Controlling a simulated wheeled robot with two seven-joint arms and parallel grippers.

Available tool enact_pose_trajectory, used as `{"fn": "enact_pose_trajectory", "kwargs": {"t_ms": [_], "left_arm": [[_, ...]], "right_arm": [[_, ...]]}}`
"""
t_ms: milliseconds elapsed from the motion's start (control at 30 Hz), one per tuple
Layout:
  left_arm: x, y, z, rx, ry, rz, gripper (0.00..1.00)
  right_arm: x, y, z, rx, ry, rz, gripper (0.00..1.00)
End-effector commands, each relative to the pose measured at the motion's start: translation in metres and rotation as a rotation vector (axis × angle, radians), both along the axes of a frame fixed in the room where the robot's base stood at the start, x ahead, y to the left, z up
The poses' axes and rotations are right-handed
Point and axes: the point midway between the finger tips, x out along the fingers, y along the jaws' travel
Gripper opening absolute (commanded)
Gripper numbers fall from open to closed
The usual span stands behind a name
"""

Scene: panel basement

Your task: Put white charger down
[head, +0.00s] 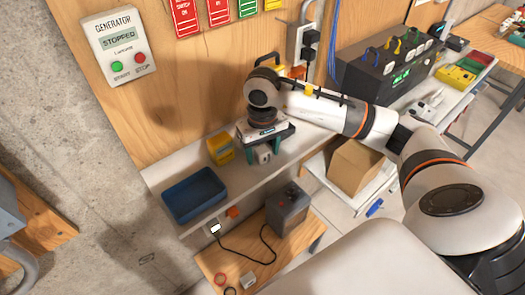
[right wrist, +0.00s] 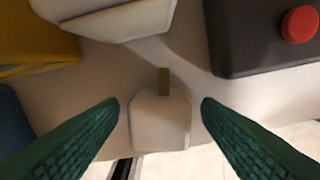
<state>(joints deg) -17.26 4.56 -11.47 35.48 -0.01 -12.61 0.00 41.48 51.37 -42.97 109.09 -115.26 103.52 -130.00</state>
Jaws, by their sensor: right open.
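The white charger (right wrist: 160,118) is a small white block with a brass-coloured prong in the right wrist view. It lies on the pale shelf near the shelf's edge, between the two green fingers of my right gripper (right wrist: 160,112), with a gap on each side. In the head view the charger (head: 264,155) shows small between the fingertips of my right gripper (head: 263,154), which points down over the shelf (head: 164,178). The right gripper is open. My left gripper is in neither view.
A yellow box (head: 220,149) and blue bin (head: 194,194) stand left of my right gripper. A dark box with a red button (right wrist: 260,40) is close on its right. A dark grey box (head: 288,210) sits on the lower wooden board. The generator panel (head: 118,43) is behind.

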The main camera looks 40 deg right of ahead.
Motion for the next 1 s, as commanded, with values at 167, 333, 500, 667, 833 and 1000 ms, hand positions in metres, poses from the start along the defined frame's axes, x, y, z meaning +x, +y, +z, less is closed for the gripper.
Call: {"fn": "enact_pose_trajectory", "kwargs": {"t_ms": [167, 333, 500, 667, 833, 1000], "left_arm": [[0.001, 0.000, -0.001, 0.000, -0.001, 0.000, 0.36], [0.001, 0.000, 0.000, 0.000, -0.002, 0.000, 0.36], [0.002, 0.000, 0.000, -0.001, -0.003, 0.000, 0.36], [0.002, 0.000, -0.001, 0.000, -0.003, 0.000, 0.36], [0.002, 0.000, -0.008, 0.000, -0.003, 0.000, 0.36], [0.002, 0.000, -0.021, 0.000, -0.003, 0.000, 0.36]], "right_arm": [[0.000, 0.000, 0.000, 0.000, 0.000, 0.000, 0.48], [0.000, 0.000, 0.000, 0.000, 0.000, -0.001, 0.21], [0.000, 0.000, 0.000, 0.000, 0.000, -0.001, 0.06], [0.000, 0.000, 0.001, 0.001, 0.000, -0.001, 0.06], [0.001, 0.000, 0.012, 0.000, -0.004, -0.002, 0.06], [0.002, 0.000, 0.043, 0.001, -0.008, -0.001, 0.06]]}}
